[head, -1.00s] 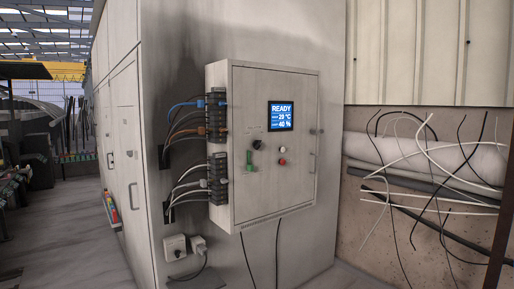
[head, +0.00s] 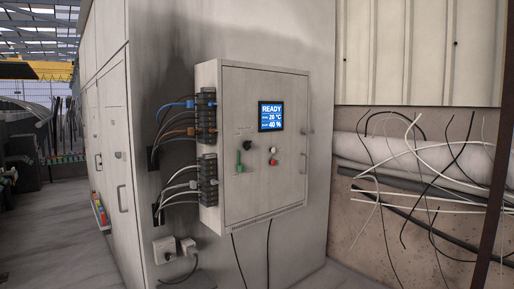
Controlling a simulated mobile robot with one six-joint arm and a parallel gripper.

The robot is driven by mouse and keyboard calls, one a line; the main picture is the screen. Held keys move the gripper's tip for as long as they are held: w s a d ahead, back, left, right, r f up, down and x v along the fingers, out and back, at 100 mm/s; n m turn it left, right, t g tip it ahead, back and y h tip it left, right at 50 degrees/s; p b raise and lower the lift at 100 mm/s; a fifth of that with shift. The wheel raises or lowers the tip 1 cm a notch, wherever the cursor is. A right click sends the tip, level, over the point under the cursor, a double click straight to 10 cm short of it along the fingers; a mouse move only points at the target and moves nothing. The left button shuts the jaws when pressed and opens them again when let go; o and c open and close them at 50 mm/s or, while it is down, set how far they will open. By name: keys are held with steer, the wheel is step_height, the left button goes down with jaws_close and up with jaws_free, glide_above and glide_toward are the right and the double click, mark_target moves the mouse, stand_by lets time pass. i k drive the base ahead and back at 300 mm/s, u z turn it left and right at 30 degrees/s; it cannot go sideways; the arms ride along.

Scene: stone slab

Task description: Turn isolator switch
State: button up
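A light grey control cabinet (head: 265,190) is mounted on a stained grey wall block in the head view. Its door carries a black rotary knob (head: 248,146) and, below and left of it, a green handle or lever (head: 239,161). I cannot tell which of these is the isolator switch. A blue display (head: 271,116) reads READY, 20 °C and 40 %. A white button (head: 272,150) and a red button (head: 273,162) sit right of the knob. My gripper is not in view.
Terminal blocks (head: 208,180) with blue, orange and white wires project from the cabinet's left side. Sockets (head: 164,250) with a plugged cable sit low on the wall. Loose cables (head: 420,190) and pipes hang at right. Open floor (head: 65,245) lies at left.

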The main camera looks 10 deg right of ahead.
mark_target(246, 145)
steer(key=u, duration=1.4)
steer(key=k, duration=0.1)
steer(key=z, duration=2.6)
steer(key=i, duration=2.65)
steer(key=u, duration=0.4)
